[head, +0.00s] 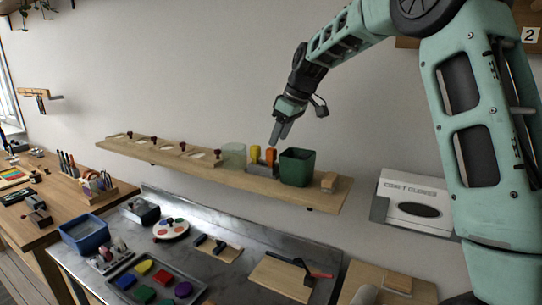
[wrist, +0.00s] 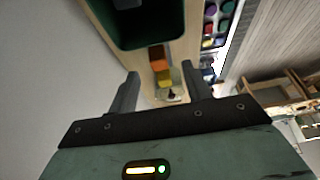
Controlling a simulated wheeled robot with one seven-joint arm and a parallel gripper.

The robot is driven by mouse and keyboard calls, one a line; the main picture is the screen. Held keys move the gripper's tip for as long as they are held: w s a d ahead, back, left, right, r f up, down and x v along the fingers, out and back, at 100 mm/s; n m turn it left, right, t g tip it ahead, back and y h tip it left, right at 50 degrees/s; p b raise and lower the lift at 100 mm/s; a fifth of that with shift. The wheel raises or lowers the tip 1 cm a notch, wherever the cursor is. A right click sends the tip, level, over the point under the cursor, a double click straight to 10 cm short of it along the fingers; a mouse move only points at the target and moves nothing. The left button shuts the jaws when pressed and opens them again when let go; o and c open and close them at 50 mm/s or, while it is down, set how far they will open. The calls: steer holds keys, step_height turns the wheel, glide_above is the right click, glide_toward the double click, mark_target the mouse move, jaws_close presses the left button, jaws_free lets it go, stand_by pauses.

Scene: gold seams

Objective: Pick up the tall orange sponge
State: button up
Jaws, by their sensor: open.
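The orange sponge (head: 270,155) stands upright beside a yellow one (head: 254,153) in a small grey holder on the wall shelf. In the wrist view the orange sponge (wrist: 157,58) shows small, beyond and between my fingers, with the yellow one (wrist: 164,77) just below it. My gripper (head: 279,137) is above the shelf, with its fingers pointing down towards the orange sponge. In the wrist view my gripper (wrist: 161,76) is open with nothing between its fingers. The lower part of the orange sponge is hidden.
A dark green pot (head: 297,168) stands close to the right of the orange sponge. A clear greenish container (head: 233,156) stands to the left. The wooden shelf (head: 250,182) is narrow, with the wall behind.

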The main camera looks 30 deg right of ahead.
mark_target(274, 149)
steer(key=shift+w+p+x, duration=0.2)
steer(key=shift+p+x, duration=1.15)
steer(key=shift+x, duration=1.35)
steer(key=shift+d, duration=0.1)
steer(key=c, duration=1)
